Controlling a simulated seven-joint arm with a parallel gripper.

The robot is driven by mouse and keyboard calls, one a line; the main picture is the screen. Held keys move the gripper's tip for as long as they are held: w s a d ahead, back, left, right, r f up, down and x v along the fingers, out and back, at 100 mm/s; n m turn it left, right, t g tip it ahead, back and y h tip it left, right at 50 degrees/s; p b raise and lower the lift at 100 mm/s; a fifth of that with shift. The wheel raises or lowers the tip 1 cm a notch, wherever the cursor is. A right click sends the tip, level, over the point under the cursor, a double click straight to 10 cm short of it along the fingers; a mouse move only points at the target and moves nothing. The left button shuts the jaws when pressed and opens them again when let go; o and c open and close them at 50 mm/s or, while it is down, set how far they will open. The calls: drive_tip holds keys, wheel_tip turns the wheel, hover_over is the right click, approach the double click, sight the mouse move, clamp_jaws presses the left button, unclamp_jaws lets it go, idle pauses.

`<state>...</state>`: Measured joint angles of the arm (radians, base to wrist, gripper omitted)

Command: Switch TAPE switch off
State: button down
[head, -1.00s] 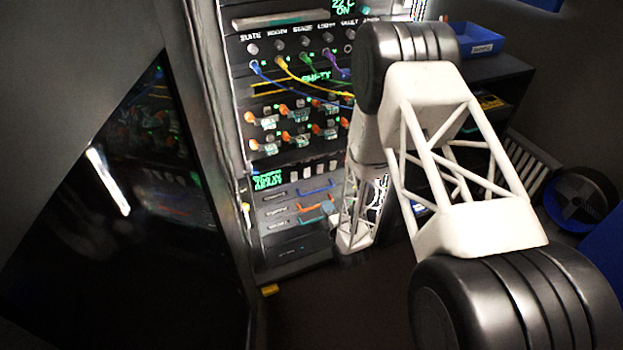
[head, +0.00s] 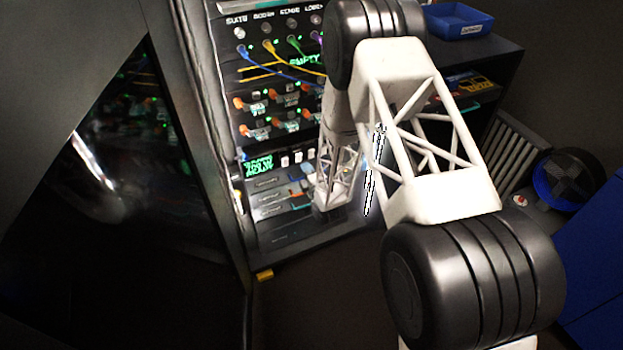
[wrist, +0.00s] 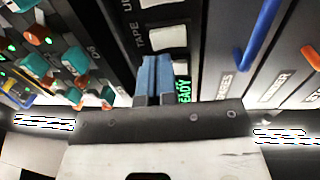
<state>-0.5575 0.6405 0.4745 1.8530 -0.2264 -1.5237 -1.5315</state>
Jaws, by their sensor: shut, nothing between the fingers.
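The TAPE switch (wrist: 168,38) is a pale rocker beside its label in the wrist view. In the head view it appears to be the leftmost pale switch (head: 285,161), next to the green display. My gripper (wrist: 154,62) is shut and empty, its blue fingers together. The fingertips are just below the TAPE switch in the wrist picture, close to its lower edge; I cannot tell whether they touch it. In the head view my gripper (head: 295,173) is small, just below the switch row. Whether the switch is on or off is unclear.
Another pale switch (wrist: 158,3) lies beyond TAPE. The green display (head: 258,166) is beside the fingers. A drawer with a blue handle (wrist: 260,32) is at the right of the wrist view. Orange and teal connectors (wrist: 70,60) crowd the left.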

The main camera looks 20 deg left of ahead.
sight(297, 152)
drive_tip(key=shift+x, duration=1.8)
drive_tip(key=shift+w+a+r, duration=0.3)
drive_tip(key=shift+w+a, duration=0.05)
drive_tip(key=shift+w+a+r+g+h, duration=0.15)
drive_tip(key=shift+r+g+h, duration=0.1)
drive_tip(key=shift+g+h, duration=0.15)
drive_tip(key=shift+a+r, duration=0.15)
drive_tip(key=shift+r, duration=0.05)
drive_tip(key=v, duration=1.5)
drive_tip(key=shift+r, duration=0.15)
